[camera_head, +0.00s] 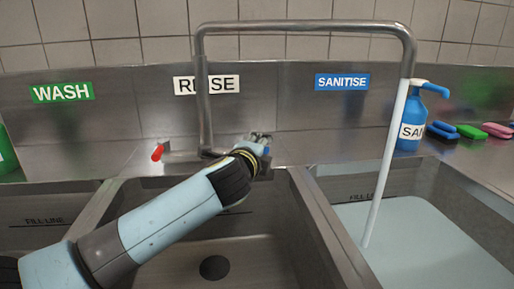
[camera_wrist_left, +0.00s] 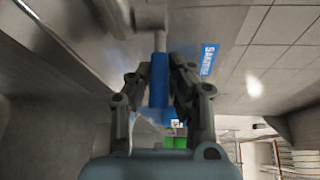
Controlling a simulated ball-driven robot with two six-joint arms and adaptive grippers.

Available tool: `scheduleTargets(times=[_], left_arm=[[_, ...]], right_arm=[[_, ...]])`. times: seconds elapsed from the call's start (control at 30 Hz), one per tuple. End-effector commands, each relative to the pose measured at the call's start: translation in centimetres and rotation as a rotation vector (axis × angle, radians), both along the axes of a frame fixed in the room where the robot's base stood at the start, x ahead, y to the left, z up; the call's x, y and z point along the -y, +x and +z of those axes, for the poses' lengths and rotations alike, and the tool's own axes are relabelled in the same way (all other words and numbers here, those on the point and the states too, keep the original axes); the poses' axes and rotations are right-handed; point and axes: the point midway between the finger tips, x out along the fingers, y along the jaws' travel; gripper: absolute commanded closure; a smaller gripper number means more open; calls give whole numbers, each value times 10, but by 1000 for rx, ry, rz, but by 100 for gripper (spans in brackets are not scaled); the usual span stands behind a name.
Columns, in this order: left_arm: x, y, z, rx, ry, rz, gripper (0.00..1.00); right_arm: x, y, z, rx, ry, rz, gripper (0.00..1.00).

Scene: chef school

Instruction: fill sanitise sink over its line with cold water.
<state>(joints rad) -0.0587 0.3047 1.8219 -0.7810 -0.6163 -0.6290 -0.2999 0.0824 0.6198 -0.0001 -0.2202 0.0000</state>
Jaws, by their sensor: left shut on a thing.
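My left gripper (camera_head: 262,140) is at the tap base behind the rinse sink, shut on the blue tap handle (camera_wrist_left: 159,80). The handle lies between its fingers in the left wrist view (camera_wrist_left: 160,75); in the head view the gripper mostly hides it. The swivel spout (camera_head: 300,26) points right, and a pale water stream (camera_head: 386,165) runs from it into the sanitise sink (camera_head: 325,208). Pale blue water (camera_head: 425,245) covers that sink's floor. Its far edge appears just below the fill line mark (camera_head: 370,197). My right gripper is not in view.
A red tap handle (camera_head: 157,152) is left of my gripper. The rinse sink (camera_head: 255,250) looks empty, with a dark drain. The wash sink (camera_head: 40,210) is at left.

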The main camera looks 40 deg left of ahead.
Motion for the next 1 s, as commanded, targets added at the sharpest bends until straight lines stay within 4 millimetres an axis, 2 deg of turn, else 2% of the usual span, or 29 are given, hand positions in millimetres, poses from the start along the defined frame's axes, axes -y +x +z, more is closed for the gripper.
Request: scheduleTargets(times=[0.03,0.27,0.3,0.47,0.77,0.87,1.0], left_arm=[[0,-1,-5,-7,-6,7,100],[0,-2,-5,-9,-7,6,100],[0,-2,-5,-9,-7,6,79],[0,-1,-4,-7,-5,4,59],[1,-3,-2,-4,-3,3,59],[6,-12,-1,-5,-3,2,59],[19,-38,3,-5,-5,1,59]], right_arm=[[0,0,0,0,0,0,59],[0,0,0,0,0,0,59],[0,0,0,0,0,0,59],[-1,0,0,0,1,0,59],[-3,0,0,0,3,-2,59],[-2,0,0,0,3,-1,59],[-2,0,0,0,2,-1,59]])
